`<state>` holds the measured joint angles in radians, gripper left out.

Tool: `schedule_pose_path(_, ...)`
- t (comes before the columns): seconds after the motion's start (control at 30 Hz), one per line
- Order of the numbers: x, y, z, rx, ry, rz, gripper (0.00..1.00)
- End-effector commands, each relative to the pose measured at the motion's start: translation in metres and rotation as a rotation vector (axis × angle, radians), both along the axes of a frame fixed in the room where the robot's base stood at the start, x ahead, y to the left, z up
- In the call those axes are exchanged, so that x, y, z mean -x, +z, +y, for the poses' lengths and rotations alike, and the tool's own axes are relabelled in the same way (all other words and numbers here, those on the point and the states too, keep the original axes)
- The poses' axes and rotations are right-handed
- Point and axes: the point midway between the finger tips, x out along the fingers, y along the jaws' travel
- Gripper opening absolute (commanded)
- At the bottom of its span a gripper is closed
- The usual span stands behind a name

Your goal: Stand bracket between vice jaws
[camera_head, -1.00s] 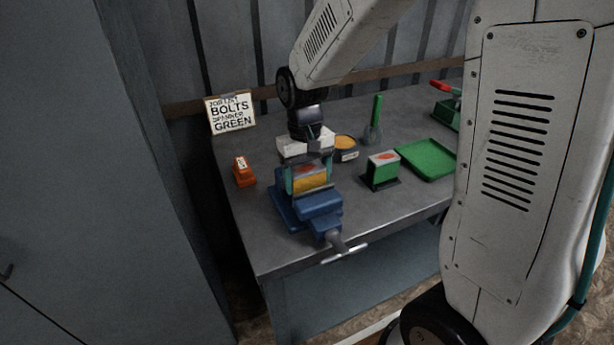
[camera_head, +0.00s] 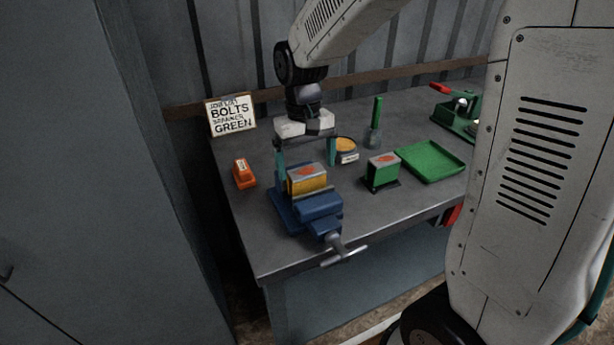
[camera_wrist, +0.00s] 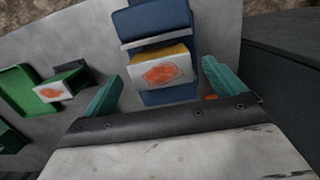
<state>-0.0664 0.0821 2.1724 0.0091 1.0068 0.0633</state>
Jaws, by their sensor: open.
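The bracket (camera_head: 307,182) is a yellow block with a grey top and a red-orange mark. It stands upright in the blue vice (camera_head: 318,208), apparently between its jaws; contact with each jaw cannot be made out. In the wrist view the bracket's marked top (camera_wrist: 161,72) shows in front of the blue vice (camera_wrist: 150,22). My gripper (camera_head: 306,162) is open above and behind the bracket. Its two teal fingers are spread wide to either side, apart from the bracket, with nothing held.
A similar green block (camera_head: 381,173) stands right of the vice, with a green tray (camera_head: 431,160) beyond. An orange block (camera_head: 243,173) is at left. A sign (camera_head: 231,114) leans at the back.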

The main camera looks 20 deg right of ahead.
Motion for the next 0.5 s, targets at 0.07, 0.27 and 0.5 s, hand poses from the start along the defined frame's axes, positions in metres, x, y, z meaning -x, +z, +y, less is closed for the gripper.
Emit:
schedule_pose_path(0.07,-0.003,0.019,0.0,0.0,0.0,-0.005,0.94)
schedule_pose_path(0.27,-0.007,0.055,0.0,0.0,0.0,-0.002,0.94)
schedule_pose_path(0.5,-0.009,0.074,0.0,0.0,0.0,-0.001,0.94)
